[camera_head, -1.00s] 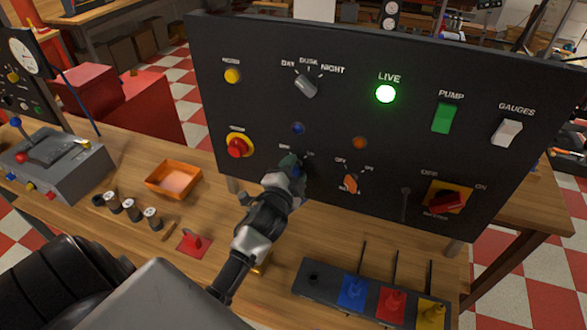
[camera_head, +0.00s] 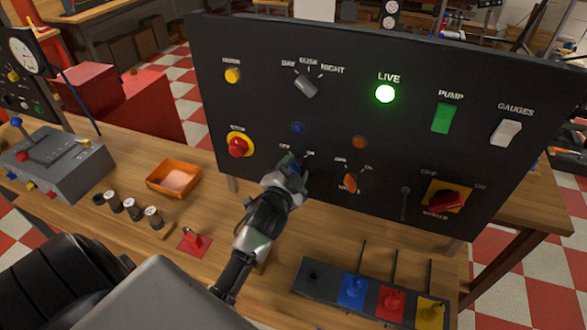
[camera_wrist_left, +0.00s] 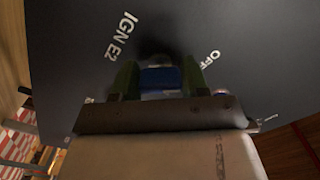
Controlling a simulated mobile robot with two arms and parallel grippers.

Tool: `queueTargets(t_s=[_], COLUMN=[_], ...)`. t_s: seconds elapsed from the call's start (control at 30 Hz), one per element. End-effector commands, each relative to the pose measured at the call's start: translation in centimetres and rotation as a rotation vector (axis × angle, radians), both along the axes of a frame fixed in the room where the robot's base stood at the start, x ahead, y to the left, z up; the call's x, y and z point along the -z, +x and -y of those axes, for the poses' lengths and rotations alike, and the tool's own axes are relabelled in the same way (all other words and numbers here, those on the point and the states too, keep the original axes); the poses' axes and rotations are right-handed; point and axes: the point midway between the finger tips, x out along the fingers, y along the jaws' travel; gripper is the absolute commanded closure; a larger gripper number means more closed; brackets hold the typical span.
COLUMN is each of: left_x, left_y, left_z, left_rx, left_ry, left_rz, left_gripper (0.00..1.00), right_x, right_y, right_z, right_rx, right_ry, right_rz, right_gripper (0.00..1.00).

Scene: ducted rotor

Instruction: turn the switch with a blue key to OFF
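The switch with the blue key is on the lower middle of the black panel, under a small blue lamp (camera_head: 298,128). My left gripper (camera_head: 289,166) is at this switch and hides most of it in the head view. In the left wrist view the blue key (camera_wrist_left: 161,79) sits between the two green fingers of my left gripper (camera_wrist_left: 160,72), which appear closed against its sides. The label OFF shows to the right of the key there and IGN E2 to the left. The key's exact angle is hard to tell. My right gripper is not in view.
The black panel (camera_head: 400,55) also carries a red button (camera_head: 238,146), an orange-handled switch (camera_head: 350,181) under an orange lamp, and a red rotary switch (camera_head: 446,199). An orange tray (camera_head: 174,178) and a rack of coloured handles (camera_head: 330,284) stand on the table below.

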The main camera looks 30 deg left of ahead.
Motion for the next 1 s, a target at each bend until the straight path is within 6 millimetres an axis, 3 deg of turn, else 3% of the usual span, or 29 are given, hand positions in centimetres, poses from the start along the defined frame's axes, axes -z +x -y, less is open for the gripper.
queueTargets(t_s=[0.03, 0.13, 0.47, 1.0], left_x=[0.1, 0.0, 0.1, 0.3], left_y=[0.0, 0.0, -0.4, -9.4], left_z=[0.0, 0.0, 0.1, 2.3], left_rx=[0.000, 0.001, 0.001, 0.000], left_ry=[0.000, 0.001, 0.003, 0.001], left_rz=[-0.001, -0.001, -0.001, -0.003], left_gripper=[0.47, 0.32, 0.32, 0.32], right_x=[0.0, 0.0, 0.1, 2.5], right_y=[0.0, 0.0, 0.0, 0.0], right_z=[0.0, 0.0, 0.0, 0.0], right_rx=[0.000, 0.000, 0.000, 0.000], right_ry=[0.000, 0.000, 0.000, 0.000], right_rz=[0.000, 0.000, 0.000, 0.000], right_gripper=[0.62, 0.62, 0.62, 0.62])
